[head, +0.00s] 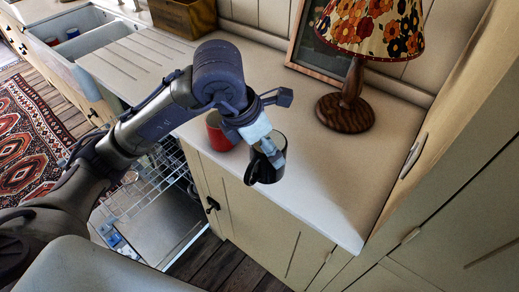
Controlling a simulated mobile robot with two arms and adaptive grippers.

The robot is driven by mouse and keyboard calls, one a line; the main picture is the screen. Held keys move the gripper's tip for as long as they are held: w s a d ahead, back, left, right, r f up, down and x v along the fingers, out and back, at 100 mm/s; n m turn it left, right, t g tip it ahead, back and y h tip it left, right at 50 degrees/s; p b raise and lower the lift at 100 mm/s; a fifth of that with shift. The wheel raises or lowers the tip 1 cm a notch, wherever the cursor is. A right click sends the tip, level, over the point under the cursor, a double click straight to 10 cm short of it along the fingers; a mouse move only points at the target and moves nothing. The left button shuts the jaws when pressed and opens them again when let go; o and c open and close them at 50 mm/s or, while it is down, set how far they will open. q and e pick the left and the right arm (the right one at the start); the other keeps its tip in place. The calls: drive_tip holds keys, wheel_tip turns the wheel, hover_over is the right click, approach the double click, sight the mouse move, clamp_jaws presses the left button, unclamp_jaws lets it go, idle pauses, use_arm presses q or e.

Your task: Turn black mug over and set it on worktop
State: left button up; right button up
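The black mug (273,174) is at my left gripper (270,152), near the front edge of the worktop (325,190). Its handle (249,172) points to the left and overlaps the worktop's front edge in the picture. My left gripper comes down from above, with a finger against the mug, and appears shut on it. The other finger is hidden. The gripper covers part of the mug, so I cannot tell clearly which way its opening faces, nor whether it touches the worktop. My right gripper is not in view.
A red mug (218,133) stands just left of the black mug. A lamp (345,112) and a picture frame (296,52) stand at the back. An open dishwasher rack (150,205) lies below on the left. The worktop right of the mug is clear.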

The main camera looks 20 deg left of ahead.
use_arm(q)
drive_tip(key=w+a+f+p, duration=0.1)
drive_tip(key=w+f, duration=0.1)
drive_tip(key=w+a+f+p, duration=0.1)
drive_tip(key=w+f, duration=0.1)
drive_tip(key=f, duration=0.1)
drive_tip(key=w+a+f+p, duration=0.1)
drive_tip(key=w+f, duration=0.1)
drive_tip(key=f, duration=0.1)
drive_tip(key=shift+w+a, duration=0.25)
drive_tip(key=shift+a, duration=0.05)
drive_tip(key=shift+f, duration=0.2)
drive_tip(key=shift+f, duration=0.1)
drive_tip(key=o, duration=1.3)
drive_tip(key=shift+o, duration=0.2)
drive_tip(key=b+v, duration=0.2)
drive_tip(key=v, duration=1)
